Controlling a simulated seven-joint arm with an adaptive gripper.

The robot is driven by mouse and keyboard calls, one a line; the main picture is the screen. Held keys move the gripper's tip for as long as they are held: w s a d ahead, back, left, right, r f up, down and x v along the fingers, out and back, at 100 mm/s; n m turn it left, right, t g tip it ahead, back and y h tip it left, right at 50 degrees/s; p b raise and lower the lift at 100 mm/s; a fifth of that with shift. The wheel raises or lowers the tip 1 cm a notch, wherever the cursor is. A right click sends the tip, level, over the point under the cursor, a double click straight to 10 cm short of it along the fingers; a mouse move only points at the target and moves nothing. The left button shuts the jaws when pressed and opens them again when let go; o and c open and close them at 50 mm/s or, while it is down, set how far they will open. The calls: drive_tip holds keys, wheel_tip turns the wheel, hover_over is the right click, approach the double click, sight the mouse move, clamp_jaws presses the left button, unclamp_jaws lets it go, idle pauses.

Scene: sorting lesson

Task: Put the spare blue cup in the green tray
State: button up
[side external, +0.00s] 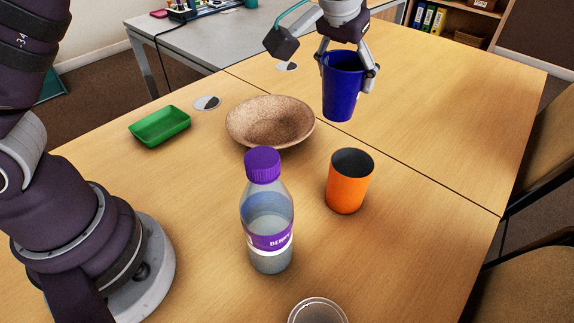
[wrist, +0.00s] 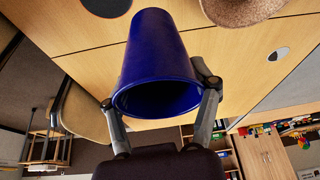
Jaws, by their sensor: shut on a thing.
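The blue cup (side external: 342,88) is held upright above the table, right of the bowl, in the side external view. My gripper (side external: 347,72) is shut on the cup, with one finger on each side of it. In the wrist view the cup (wrist: 158,62) fills the middle, its open rim towards the camera, between the fingers of my gripper (wrist: 160,103). The green tray (side external: 160,126) lies at the left of the table in the side external view and looks empty. The tray is not seen in the wrist view.
A brown speckled bowl (side external: 270,122) stands between the tray and the cup. An orange cup (side external: 349,181) and a bottle with a purple cap (side external: 266,212) stand nearer the camera. A clear round container (side external: 318,311) shows at the bottom edge. The table's right part (side external: 455,120) is clear.

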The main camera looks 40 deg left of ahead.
drive_tip(key=a+n+y, duration=0.1)
drive_tip(key=a+n, duration=0.2)
drive_tip(key=a, duration=0.9)
drive_tip(key=shift+w, duration=0.45)
drive_tip(key=s+a+n, duration=0.1)
drive_tip(key=a, duration=0.2)
drive_tip(key=s+a+n+y, duration=0.1)
drive_tip(key=a, duration=0.3)
drive_tip(key=s+a+n+g, duration=0.1)
drive_tip(key=a, duration=0.3)
drive_tip(key=shift+a+n, duration=0.25)
drive_tip(key=shift+n, duration=0.15)
drive_tip(key=n+g+y, duration=0.2)
drive_tip(key=n, duration=0.3)
hover_over(162, 127)
wheel_tip(162, 127, down, 14)
drive_tip(key=shift+a+f, duration=0.1)
drive_tip(key=shift+f, duration=0.15)
drive_tip(key=shift+o, duration=1.4)
drive_tip(key=shift+f, duration=0.15)
drive_tip(key=o, duration=0.5)
drive_tip(key=shift+c, duration=0.2)
